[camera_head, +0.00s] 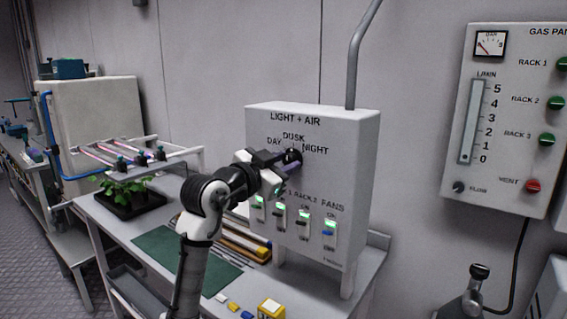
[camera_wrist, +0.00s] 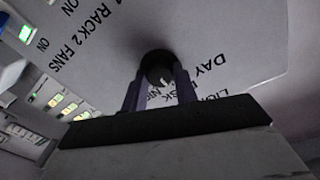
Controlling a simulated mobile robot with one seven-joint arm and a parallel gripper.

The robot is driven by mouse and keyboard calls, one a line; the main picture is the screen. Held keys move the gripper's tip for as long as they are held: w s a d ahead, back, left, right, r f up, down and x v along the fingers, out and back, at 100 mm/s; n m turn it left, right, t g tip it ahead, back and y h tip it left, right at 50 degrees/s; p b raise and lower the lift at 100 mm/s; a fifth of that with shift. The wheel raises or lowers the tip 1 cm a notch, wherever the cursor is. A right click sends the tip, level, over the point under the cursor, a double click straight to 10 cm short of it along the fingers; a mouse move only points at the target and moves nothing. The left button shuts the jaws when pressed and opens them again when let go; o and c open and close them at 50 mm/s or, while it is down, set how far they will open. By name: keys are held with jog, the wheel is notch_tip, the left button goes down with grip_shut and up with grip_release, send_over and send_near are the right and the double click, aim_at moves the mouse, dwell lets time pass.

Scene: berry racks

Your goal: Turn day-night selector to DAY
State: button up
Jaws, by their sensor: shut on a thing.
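The day-night selector (camera_head: 293,155) is a round black knob on the front of the white LIGHT + AIR panel (camera_head: 330,122), with DAY, DUSK and NIGHT printed around it. My gripper (camera_head: 284,163) is at the panel face, its two fingers closed on the knob. In the wrist view the dark selector knob (camera_wrist: 156,64) sits between my gripper's purple-grey fingers (camera_wrist: 160,88). The fingers and wrist cover part of the knob, and I cannot tell which position its pointer marks.
Several lit switches (camera_head: 304,222) for racks and fans lie just below the selector. A grey conduit (camera_head: 356,55) rises behind the panel. The gas panel (camera_head: 507,120) is on the wall at right. A plant tray (camera_head: 131,210) and green mat (camera_head: 165,247) lie on the bench.

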jog(key=n+p, duration=0.1)
jog(key=n, duration=0.4)
jog(key=shift+d, duration=0.1)
jog(key=shift+n+p, duration=0.8)
jog(key=shift+n, duration=1.2)
jog(key=o, duration=1)
jog(key=shift+c, duration=0.2)
jog(key=b+v, duration=0.4)
jog(key=v, duration=0.9)
jog(key=shift+s+a+f+b, duration=0.25)
jog(key=shift+s+b, duration=0.05)
